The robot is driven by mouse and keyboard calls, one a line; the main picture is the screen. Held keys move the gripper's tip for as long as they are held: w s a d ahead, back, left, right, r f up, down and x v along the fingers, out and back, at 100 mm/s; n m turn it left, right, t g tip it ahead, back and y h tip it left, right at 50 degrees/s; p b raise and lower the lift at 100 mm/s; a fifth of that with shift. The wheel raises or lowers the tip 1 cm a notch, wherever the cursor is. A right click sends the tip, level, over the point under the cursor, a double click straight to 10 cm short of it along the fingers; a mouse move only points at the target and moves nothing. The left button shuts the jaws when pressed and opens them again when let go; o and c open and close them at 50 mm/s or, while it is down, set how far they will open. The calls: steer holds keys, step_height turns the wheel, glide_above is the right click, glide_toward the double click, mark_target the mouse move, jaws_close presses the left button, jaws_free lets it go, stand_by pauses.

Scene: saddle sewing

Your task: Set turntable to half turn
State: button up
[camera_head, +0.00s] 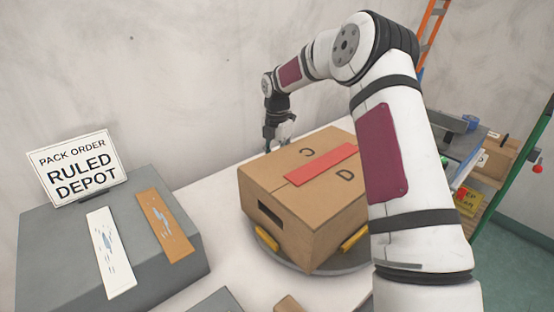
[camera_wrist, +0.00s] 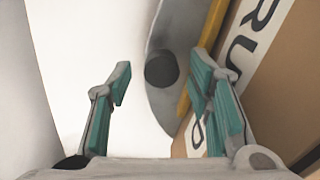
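The turntable (camera_head: 318,271) is a grey disc under a cardboard box (camera_head: 320,215); the box hides most of it. In the wrist view, the turntable's rim (camera_wrist: 160,112) runs along the box side and has a dark round spot (camera_wrist: 162,70), a hole or knob. My gripper (camera_head: 279,142) is down behind the box's far left side. In the wrist view my gripper (camera_wrist: 162,82) is open and empty, its green-padded fingers apart with the rim and dark spot between them. Whether a finger touches the box or rim cannot be told.
Yellow blocks (camera_head: 266,239) flank the box on the disc. A red strip (camera_head: 322,164) lies on the box top. A grey stand (camera_head: 190,225) at left holds a white strip, a brown strip and a RULED DEPOT sign (camera_head: 82,168). The white tabletop (camera_head: 215,185) between is clear.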

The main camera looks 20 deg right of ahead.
step_height(320, 180, up, 12)
stand_by(0.6)
stand_by(0.4)
